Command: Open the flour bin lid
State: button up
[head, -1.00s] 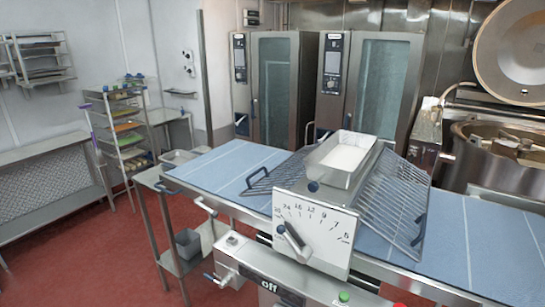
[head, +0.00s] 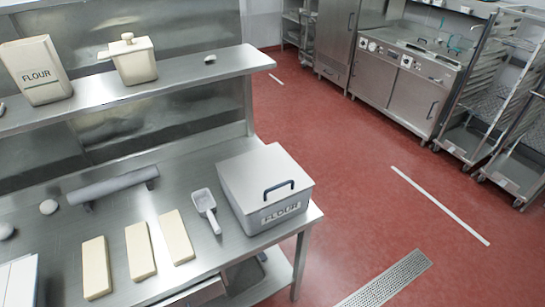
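The flour bin (head: 268,207) is a grey box labelled FLOUR. It stands at the right end of the steel worktable. Its lid (head: 262,174) is light grey and lies shut on top. A dark blue handle (head: 279,189) sits at the front edge of the lid. My gripper is not in view.
A scoop (head: 205,207) lies left of the bin. Several pale blocks (head: 140,250) and a grey rolling pin (head: 112,186) lie farther left on the worktable (head: 110,222). A shelf (head: 190,82) above holds a FLOUR container (head: 37,72) and a cream pot (head: 132,60). Red floor (head: 360,190) at right is open.

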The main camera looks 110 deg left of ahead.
aim_at(257, 179)
jog(key=u, duration=3.65)
jog(key=i+l+z, duration=0.1)
jog(key=i+l, duration=0.6)
